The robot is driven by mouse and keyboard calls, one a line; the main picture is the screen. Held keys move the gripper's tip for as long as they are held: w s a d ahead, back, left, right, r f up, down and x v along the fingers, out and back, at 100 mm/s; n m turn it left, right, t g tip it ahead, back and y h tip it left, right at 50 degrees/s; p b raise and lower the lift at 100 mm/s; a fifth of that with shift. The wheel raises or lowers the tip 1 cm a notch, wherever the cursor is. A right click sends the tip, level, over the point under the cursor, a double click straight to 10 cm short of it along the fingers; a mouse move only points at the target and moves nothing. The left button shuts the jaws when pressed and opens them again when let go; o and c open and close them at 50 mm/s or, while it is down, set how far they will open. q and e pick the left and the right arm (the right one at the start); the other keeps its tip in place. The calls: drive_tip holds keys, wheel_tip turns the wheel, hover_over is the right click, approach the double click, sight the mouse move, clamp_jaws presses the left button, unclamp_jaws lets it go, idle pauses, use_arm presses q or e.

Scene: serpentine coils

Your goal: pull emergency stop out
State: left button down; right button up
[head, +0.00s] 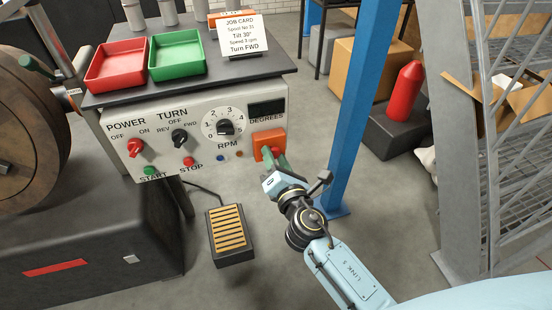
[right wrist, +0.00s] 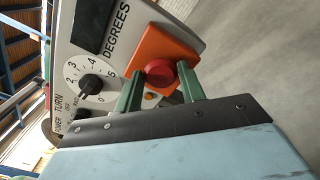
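The emergency stop is a red mushroom button (right wrist: 159,73) on an orange box at the right end of the grey control panel (head: 190,120). In the head view the orange box (head: 268,140) shows, with the button partly hidden by my gripper. My right gripper (head: 274,160) is at the button. In the right wrist view its two green fingers (right wrist: 160,88) are apart, one on each side of the button, with gaps visible. I cannot tell how deep the fingertips reach. My left gripper is not in view.
The panel carries POWER and TURN switches, an RPM dial (head: 225,127) and START and STOP buttons. Red (head: 117,84) and green (head: 176,70) trays stand on top with a job card (head: 239,40). A blue post (head: 362,110) stands right of my gripper. A foot pedal (head: 230,262) lies below.

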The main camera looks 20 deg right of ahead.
clamp_jaws()
drive_tip(key=shift+s, duration=0.85)
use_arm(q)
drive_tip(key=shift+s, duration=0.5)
use_arm(e)
drive_tip(key=o, duration=0.5)
unclamp_jaws()
drive_tip(key=shift+s, duration=0.1)
